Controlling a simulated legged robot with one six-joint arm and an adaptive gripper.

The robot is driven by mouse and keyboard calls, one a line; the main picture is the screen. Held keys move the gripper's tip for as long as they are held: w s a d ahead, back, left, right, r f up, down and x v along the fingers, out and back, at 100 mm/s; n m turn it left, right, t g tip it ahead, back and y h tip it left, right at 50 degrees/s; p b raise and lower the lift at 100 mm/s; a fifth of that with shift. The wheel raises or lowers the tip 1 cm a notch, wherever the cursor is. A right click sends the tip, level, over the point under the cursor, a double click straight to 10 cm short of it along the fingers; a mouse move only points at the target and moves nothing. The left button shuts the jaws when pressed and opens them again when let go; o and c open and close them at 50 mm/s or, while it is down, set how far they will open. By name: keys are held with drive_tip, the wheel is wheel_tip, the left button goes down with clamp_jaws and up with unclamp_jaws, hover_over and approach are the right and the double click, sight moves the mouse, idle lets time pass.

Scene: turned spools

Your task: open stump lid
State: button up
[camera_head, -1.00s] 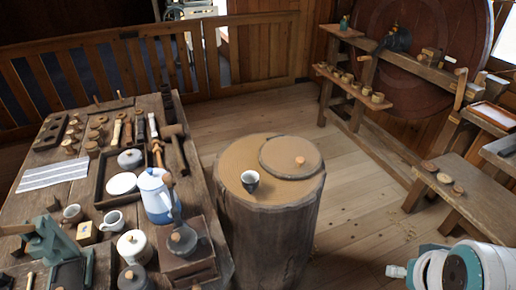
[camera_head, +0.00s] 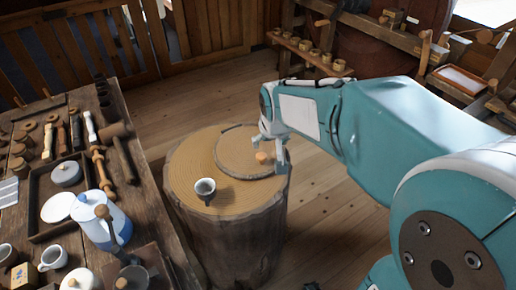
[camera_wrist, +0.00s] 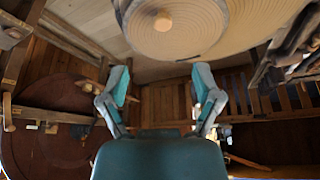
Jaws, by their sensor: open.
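The wooden stump (camera_head: 225,228) stands in the middle of the head view. Its round lid (camera_head: 238,158) lies flat on the back right of the top, with a small orange-brown knob (camera_head: 262,157). The lid (camera_wrist: 185,30) and its knob (camera_wrist: 162,22) also show at the top of the wrist view. My gripper (camera_head: 272,150) is over the lid at the knob, its fingers apart on either side of it in the head view. In the wrist view my gripper (camera_wrist: 160,82) is open with nothing between the fingers. Contact with the knob cannot be told.
A crowded workbench (camera_head: 150,190) with a blue-white coffee pot (camera_head: 98,218) is to the left. A shelf with small cups (camera_head: 310,52) is behind. Bare floor (camera_head: 190,100) lies beyond the stump.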

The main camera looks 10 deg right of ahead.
approach(261, 155)
drive_tip(key=x, duration=0.9)
drive_tip(key=shift+f, duration=0.3)
clamp_jaws()
